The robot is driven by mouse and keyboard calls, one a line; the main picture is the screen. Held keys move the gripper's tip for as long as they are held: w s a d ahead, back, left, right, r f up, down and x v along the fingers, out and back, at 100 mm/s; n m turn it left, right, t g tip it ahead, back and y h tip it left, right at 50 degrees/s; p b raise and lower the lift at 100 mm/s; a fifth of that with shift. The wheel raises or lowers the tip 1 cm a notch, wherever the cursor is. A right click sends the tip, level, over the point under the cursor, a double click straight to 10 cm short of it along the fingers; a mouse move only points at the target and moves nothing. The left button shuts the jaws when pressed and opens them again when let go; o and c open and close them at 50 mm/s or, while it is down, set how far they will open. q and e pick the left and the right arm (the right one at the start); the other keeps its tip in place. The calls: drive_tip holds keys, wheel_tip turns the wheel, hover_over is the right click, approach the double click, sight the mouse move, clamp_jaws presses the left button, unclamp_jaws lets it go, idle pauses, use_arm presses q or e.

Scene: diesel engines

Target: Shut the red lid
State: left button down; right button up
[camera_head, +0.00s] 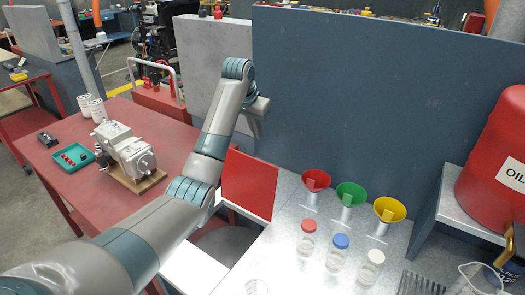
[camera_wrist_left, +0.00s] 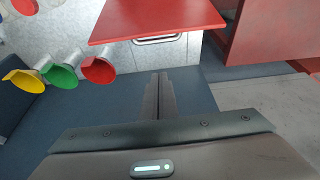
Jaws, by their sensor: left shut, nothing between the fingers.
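The red lid (camera_head: 249,185) stands raised at a tilt beside the left end of the pale metal bench, partly covered by my left arm. In the left wrist view the lid (camera_wrist_left: 155,18) is a flat red panel at the top, with a pale handle (camera_wrist_left: 155,40) below its edge. My left gripper (camera_head: 258,128) is above and behind the lid, near the grey-blue wall panel. In the left wrist view its fingers (camera_wrist_left: 160,80) are together and empty, apart from the lid. My right gripper is out of view.
Red (camera_head: 315,182), green (camera_head: 350,194) and yellow (camera_head: 389,210) funnels stand on the bench behind capped jars (camera_head: 338,250). A red oil drum (camera_head: 500,160) is at the right. A red table (camera_head: 60,175) carries a pump (camera_head: 125,150) and a teal tray (camera_head: 73,158).

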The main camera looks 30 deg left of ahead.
use_arm(q)
wheel_tip(320, 180, down, 9)
drive_tip(key=p, duration=0.7)
drive_tip(key=shift+d, duration=0.25)
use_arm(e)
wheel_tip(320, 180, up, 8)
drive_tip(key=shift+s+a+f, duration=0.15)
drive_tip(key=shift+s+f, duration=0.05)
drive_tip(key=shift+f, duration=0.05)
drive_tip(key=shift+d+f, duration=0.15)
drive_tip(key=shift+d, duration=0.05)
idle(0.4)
